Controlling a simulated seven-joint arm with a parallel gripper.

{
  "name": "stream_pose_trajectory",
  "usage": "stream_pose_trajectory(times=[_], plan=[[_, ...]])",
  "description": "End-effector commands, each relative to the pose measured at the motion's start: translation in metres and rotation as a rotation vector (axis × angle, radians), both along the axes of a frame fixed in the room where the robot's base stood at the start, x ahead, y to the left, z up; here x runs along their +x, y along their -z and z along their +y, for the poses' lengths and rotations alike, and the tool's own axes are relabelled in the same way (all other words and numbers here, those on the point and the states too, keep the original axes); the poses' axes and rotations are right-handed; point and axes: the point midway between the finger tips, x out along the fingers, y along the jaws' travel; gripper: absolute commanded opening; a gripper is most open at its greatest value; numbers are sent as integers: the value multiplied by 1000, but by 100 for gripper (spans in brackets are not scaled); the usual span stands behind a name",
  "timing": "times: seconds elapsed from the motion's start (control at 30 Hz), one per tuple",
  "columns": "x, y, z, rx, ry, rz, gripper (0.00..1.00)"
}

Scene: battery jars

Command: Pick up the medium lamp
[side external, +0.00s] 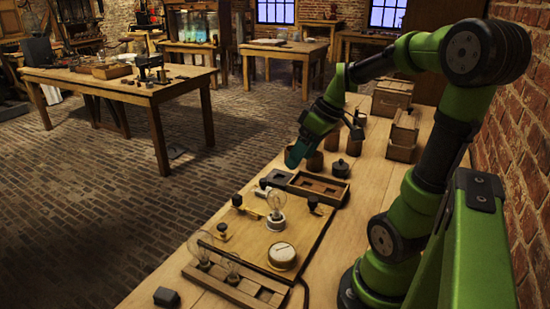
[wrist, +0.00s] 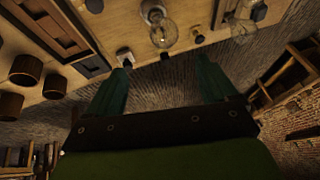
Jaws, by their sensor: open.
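Clear glass lamps show in several places, and I cannot tell for sure which is the medium one. One lamp (side external: 276,203) stands upright in a white base on the wooden board. My gripper (side external: 291,160) is open and empty, raised beyond the board. Its spread fingers (wrist: 162,68) touch no lamp.
The board (side external: 240,228) carries black-topped terminals and a round dial (side external: 282,256). A compartmented wooden tray (side external: 318,188), brown jars (side external: 333,141) and wooden boxes (side external: 392,97) stand farther back. A small dark block (side external: 166,297) sits at the front. Floor shows between my fingers.

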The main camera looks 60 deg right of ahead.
Motion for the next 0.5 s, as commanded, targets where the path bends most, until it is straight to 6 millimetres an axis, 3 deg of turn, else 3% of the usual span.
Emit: stream_pose_trajectory(times=[0.3, 0.5], plan=[[25, 62, 14, 5, 0, 7, 85], [37, 91, 20, 3, 0, 4, 85]])
